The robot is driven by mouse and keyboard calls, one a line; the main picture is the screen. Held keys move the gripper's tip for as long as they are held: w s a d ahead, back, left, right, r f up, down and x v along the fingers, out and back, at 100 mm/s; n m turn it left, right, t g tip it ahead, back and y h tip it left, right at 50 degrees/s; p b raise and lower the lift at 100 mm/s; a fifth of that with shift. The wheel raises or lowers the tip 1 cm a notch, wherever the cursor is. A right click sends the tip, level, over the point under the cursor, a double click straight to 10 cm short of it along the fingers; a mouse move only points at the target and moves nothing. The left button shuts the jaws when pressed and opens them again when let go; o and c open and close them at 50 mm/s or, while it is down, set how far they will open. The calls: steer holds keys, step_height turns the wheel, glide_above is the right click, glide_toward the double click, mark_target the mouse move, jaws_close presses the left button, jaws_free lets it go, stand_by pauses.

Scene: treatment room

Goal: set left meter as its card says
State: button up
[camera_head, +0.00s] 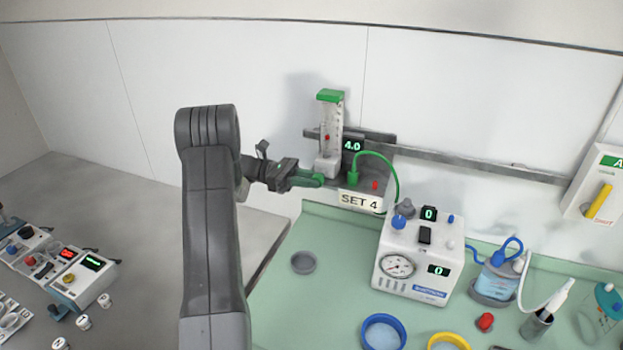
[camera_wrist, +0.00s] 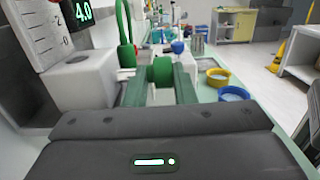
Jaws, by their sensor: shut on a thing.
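The left meter (camera_head: 330,135) is a clear upright flow tube with a green cap and a red float, mounted on the wall rail. Its display (camera_head: 352,146) reads 4.0, and the wrist view also shows 4.0 on the display (camera_wrist: 83,11). The card (camera_head: 359,201) below it reads "SET 4". My gripper (camera_head: 316,180) is at the meter's base, shut on the green knob (camera_wrist: 161,70). The fingers partly hide the knob.
A green hose (camera_head: 391,168) curves from the meter towards the white device (camera_head: 415,258) on the green counter. A grey round dish (camera_head: 303,262) and blue and yellow rings stand nearby. The wall rail (camera_head: 450,160) runs right.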

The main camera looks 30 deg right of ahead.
steer(key=shift+s+f+g, duration=0.1)
steer(key=shift+f+g, duration=0.15)
steer(key=shift+g, duration=0.05)
steer(key=o, duration=0.7)
steer(key=shift+a, duration=0.15)
steer(key=shift+o, duration=0.8)
steer(key=shift+a+r, duration=0.1)
steer(key=shift+r, duration=0.15)
